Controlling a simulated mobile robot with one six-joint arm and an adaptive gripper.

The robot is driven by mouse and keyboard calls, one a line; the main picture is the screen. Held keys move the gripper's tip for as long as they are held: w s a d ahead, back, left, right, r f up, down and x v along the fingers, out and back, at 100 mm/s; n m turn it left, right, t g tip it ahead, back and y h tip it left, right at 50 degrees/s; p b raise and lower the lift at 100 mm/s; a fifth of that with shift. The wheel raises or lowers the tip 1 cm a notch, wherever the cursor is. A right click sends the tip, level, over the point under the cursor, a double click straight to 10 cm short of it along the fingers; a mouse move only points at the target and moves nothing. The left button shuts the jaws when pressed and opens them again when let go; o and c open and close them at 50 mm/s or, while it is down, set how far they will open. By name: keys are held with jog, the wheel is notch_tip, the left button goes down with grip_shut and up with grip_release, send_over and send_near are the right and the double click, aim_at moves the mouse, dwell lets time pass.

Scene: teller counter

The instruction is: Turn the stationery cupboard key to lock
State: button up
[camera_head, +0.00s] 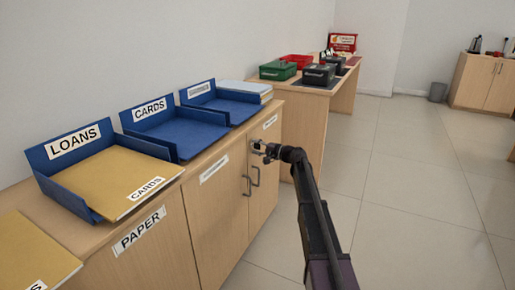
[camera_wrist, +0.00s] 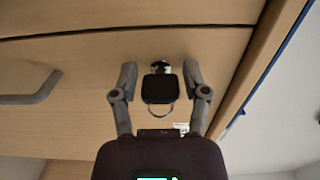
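The stationery cupboard (camera_head: 222,212) is the wooden unit with two doors at the centre left of the head view. A thin ring hangs at the key's head. My gripper (camera_wrist: 159,76) is open, with one finger on each side of the key head and a visible gap on both sides. In the head view, my gripper (camera_head: 260,150) is at the upper part of the doors, and the key cannot be made out there.
Blue trays (camera_head: 172,145) and folders stand on the cupboard top. A door handle (camera_head: 246,186) is below my gripper and shows at left in the wrist view (camera_wrist: 32,92). A desk (camera_head: 293,98) with boxes stands behind. Floor to the right is clear.

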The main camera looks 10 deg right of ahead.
jog(key=shift+s+d, duration=0.1)
jog(key=shift+d, duration=0.15)
jog(key=v, duration=1.1)
jog(key=shift+s+d, duration=0.25)
jog(key=shift+d, duration=0.05)
jog(key=shift+a, duration=0.1)
